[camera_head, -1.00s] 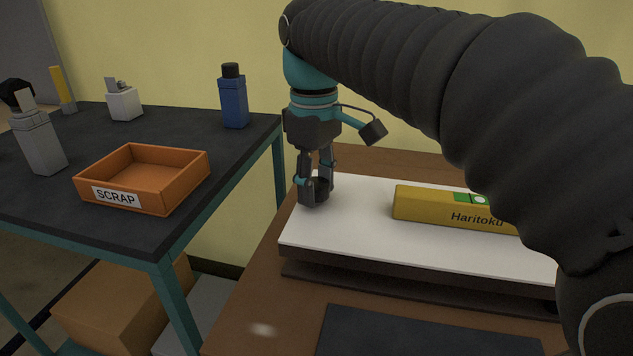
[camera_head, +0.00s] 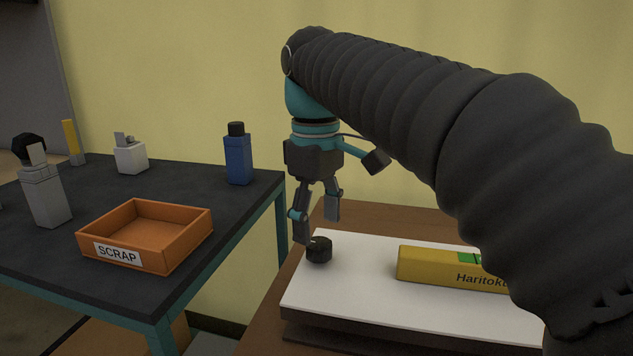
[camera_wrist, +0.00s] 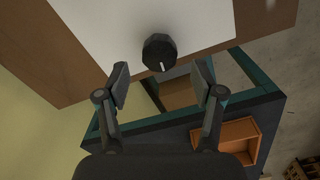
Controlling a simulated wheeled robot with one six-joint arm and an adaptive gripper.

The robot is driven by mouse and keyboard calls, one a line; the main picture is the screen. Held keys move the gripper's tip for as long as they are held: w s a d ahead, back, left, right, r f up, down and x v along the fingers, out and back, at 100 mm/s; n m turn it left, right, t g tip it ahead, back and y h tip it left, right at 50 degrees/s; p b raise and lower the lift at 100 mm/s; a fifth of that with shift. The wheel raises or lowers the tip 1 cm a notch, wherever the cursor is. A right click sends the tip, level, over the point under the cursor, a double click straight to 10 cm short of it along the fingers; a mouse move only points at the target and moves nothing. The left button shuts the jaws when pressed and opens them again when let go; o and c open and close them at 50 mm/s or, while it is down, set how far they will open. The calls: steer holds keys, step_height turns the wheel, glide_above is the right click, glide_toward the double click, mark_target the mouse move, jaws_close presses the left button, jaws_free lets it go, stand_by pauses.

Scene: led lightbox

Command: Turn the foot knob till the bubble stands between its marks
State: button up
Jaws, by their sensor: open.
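The black foot knob (camera_head: 319,250) stands at the left back corner of the white board (camera_head: 375,301). In the wrist view the knob (camera_wrist: 159,52) shows a pale line on its side and lies beyond the fingertips. My gripper (camera_head: 317,230) is open and empty above the knob, apart from it; its fingers (camera_wrist: 161,85) are spread in the wrist view. The yellow level (camera_head: 450,268), marked "Haritoku", lies on the board. A bit of its green vial (camera_head: 468,258) shows, but my arm hides the rest, so I cannot see the bubble or its marks.
An orange SCRAP tray (camera_head: 145,238) stands on the dark side table (camera_head: 190,285) to the left. A blue bottle (camera_head: 238,155), a grey bottle (camera_head: 44,192) and a white lighter-like item (camera_head: 130,155) stand there too. A gap separates this table from the brown bench (camera_head: 262,325).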

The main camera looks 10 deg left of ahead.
mark_target(316, 242)
step_height(316, 242, up, 7)
steer(key=shift+r, duration=0.2)
stand_by(0.5)
